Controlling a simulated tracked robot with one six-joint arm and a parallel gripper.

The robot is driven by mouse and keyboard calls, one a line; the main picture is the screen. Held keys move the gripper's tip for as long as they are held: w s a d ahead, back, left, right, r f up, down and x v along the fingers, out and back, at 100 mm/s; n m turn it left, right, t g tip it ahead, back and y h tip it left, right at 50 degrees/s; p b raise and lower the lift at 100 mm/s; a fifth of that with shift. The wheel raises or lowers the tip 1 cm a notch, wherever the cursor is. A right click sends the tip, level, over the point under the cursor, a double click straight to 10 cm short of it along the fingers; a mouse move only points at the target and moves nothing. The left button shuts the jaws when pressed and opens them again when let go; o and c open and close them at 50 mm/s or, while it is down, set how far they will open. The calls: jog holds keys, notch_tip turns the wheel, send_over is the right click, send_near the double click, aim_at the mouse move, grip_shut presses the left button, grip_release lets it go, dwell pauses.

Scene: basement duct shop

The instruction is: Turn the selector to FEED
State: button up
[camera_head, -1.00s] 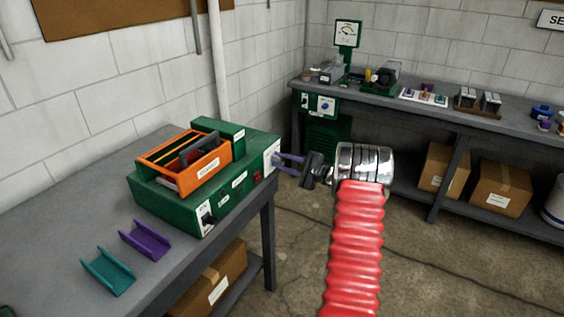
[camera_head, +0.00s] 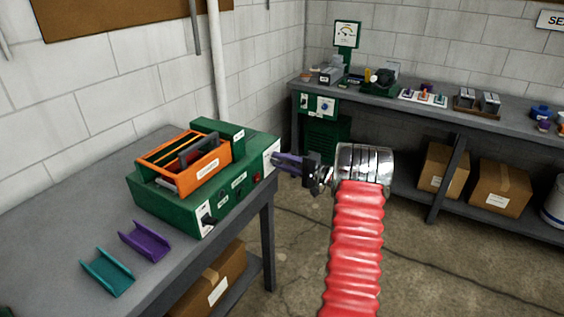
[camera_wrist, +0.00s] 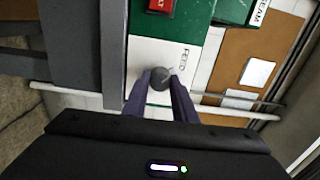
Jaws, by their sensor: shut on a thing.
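The selector is a round dark grey knob (camera_wrist: 160,78) on a white plate (camera_wrist: 145,55) at the end of the green machine (camera_head: 165,203). The word FEED is printed on the plate beside the knob in the wrist view. A faint light line shows on the knob, but where it points is hard to tell. My gripper (camera_wrist: 160,80) has its two purple fingers shut on the knob, one on each side. In the head view my gripper (camera_head: 274,161) reaches the machine's right end, and its fingers hide the knob.
An orange tray (camera_head: 207,168) with dark pieces sits on top of the machine. A red switch (camera_wrist: 160,5) is close by the plate. A purple channel (camera_head: 146,241) and a teal channel (camera_head: 107,272) lie on the bench (camera_head: 60,235). Another bench stands behind.

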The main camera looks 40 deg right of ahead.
jog(key=shift+s+f, duration=0.1)
jog(key=shift+f, duration=0.15)
jog(key=o, duration=1)
jog(key=shift+r, duration=0.15)
jog(key=shift+o, duration=0.2)
jog(key=v, duration=1.3)
jog(key=shift+s, duration=0.35)
